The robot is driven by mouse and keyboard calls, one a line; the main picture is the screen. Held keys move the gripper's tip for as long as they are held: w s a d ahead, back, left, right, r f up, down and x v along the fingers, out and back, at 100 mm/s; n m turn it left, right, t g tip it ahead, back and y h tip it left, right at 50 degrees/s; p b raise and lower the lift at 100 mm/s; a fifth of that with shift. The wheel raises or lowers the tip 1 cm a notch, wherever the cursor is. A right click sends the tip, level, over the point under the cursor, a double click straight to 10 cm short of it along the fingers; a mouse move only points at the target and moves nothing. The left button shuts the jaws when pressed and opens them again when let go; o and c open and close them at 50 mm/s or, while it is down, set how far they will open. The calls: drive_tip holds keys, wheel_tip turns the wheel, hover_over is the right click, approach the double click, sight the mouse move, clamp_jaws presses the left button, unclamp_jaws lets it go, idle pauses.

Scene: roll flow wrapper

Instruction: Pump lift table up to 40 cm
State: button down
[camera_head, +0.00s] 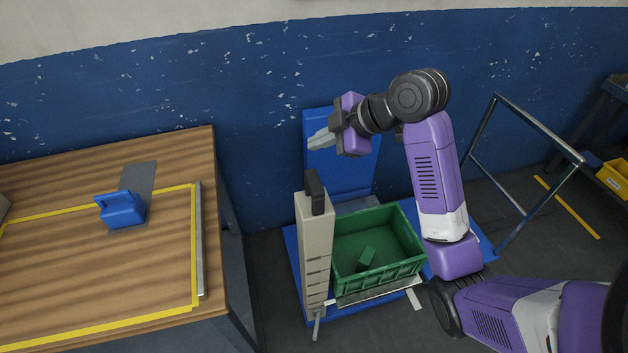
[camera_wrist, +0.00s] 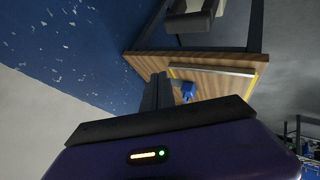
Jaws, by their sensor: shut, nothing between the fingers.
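The lift table has a blue base (camera_head: 293,262) on the floor and a low platform (camera_head: 385,289) bearing a green crate (camera_head: 405,268). A blue upright panel (camera_head: 347,172) stands behind the crate. A beige post (camera_head: 314,250) with dark marks stands at its left front, with a black piece (camera_head: 315,192) on top. A grey lever or pedal (camera_head: 317,325) sticks out at the post's foot. My gripper (camera_head: 312,139) is shut and empty, raised in front of the blue panel, above and apart from the post. Its shut fingers also show in the wrist view (camera_wrist: 158,92).
A wooden table (camera_head: 100,270) with yellow tape stands at left, bearing a blue block-like object (camera_head: 122,209). A steel tube frame (camera_head: 540,125) stands at right. A blue wall (camera_head: 250,90) is close behind.

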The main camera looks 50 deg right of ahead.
sight(321, 183)
drive_tip(key=shift+f+b, duration=3.05)
drive_tip(key=shift+f, duration=1.05)
drive_tip(key=shift+f, duration=0.15)
drive_tip(key=shift+f+b, duration=0.25)
drive_tip(key=shift+b, duration=0.15)
drive_tip(key=shift+f+b, duration=1.9)
drive_tip(key=shift+f, duration=0.4)
idle(1.0)
